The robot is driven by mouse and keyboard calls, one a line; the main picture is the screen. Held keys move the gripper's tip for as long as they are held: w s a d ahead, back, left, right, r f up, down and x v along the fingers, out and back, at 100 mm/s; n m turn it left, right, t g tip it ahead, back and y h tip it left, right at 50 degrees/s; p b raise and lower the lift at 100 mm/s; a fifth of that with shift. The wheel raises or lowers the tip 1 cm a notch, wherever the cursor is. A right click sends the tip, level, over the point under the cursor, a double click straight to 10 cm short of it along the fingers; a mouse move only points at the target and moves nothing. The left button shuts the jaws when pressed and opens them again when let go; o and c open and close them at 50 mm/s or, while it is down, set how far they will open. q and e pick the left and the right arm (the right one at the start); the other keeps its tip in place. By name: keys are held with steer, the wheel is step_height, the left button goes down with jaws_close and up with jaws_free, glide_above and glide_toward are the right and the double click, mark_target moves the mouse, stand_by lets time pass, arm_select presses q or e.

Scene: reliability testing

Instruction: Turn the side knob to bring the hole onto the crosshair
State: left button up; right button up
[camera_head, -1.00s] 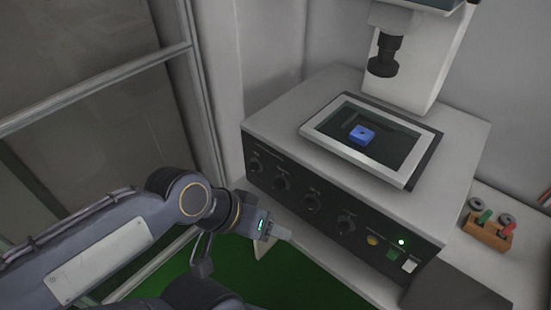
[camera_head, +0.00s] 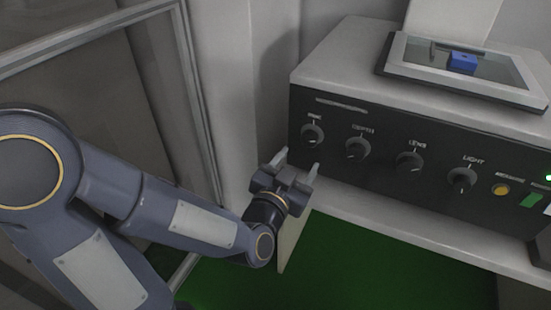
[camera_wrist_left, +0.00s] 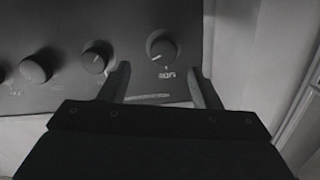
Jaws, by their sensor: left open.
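The measuring machine's dark front panel (camera_head: 430,187) carries a row of knobs. The leftmost knob (camera_head: 312,134) is nearest my left gripper (camera_head: 298,164), which is open and empty just below and left of it. In the left wrist view, where the panel appears upside down, this knob (camera_wrist_left: 162,46) lies beyond and between the spread fingertips (camera_wrist_left: 158,70), apparently untouched. A blue block (camera_head: 462,62) sits on the glass stage with a pale frame (camera_head: 395,63). Its hole and the crosshair cannot be made out now. My right gripper is not in view.
More knobs follow to the right: the second (camera_head: 357,147), the third (camera_head: 410,161) and the LIGHT knob (camera_head: 461,180). A pale ledge (camera_head: 400,222) runs below the panel.

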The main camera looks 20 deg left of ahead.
mark_target(307, 143)
arm_select(q)
steer(key=w, duration=0.7)
steer(key=shift+w+a+f, duration=0.1)
steer(key=shift+w, duration=0.25)
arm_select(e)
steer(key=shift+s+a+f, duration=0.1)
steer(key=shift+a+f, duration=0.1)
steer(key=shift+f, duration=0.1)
arm_select(q)
steer(key=shift+c, duration=0.4)
